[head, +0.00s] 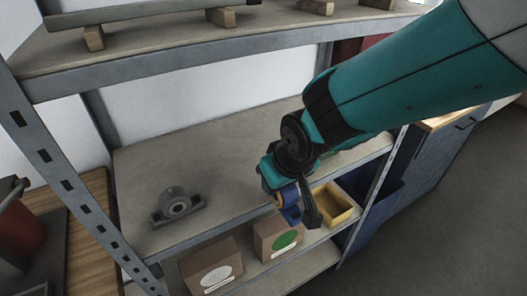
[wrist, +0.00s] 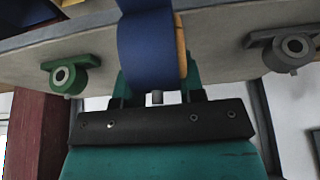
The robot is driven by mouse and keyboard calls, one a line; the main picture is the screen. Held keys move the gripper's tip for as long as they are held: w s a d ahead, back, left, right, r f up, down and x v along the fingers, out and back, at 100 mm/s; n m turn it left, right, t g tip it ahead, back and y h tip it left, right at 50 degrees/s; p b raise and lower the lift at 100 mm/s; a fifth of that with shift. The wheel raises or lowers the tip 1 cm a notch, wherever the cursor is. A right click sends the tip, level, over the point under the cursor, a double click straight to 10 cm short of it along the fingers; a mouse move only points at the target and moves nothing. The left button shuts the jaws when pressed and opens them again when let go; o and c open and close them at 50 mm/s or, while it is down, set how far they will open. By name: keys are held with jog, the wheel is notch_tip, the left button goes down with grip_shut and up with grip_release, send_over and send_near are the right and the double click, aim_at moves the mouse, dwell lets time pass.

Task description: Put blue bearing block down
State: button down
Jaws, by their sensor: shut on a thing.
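My gripper (head: 282,186) is shut on the blue bearing block (head: 291,212), near the front edge of the middle shelf (head: 235,150). In the wrist view the blue block (wrist: 146,50) sits between the fingers, with a tan ring-like part on its right side. Whether it touches the shelf cannot be told. A grey bearing block (head: 177,204) stands on the shelf to the left; it also shows at the right of the wrist view (wrist: 288,52). A green bearing block (wrist: 66,77) shows at the left of the wrist view and is mostly hidden behind my arm in the head view.
Bare shelf surface lies between the grey block and my gripper. An upper shelf (head: 140,55) with wooden supports is overhead. A metal upright (head: 62,170) stands at left.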

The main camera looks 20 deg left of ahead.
jog(key=w+a+p, duration=0.1)
jog(key=w+a, duration=0.2)
jog(key=a, duration=0.1)
jog(key=w+a+p, duration=0.1)
jog(key=w+a, duration=0.3)
jog(key=shift+r+p, duration=0.1)
jog(key=shift+p, duration=0.3)
jog(key=shift+a, duration=0.1)
notch_tip(320, 180, down, 3)
jog(key=shift+f+p, duration=0.1)
jog(key=shift+p, duration=0.85)
jog(key=shift+f, duration=0.2)
jog(key=shift+f, duration=0.1)
jog(key=shift+f+b, duration=0.15)
jog(key=shift+b, duration=0.15)
jog(key=c, duration=0.7)
grip_release()
jog(key=shift+b+v, duration=0.95)
jog(key=shift+v, duration=3)
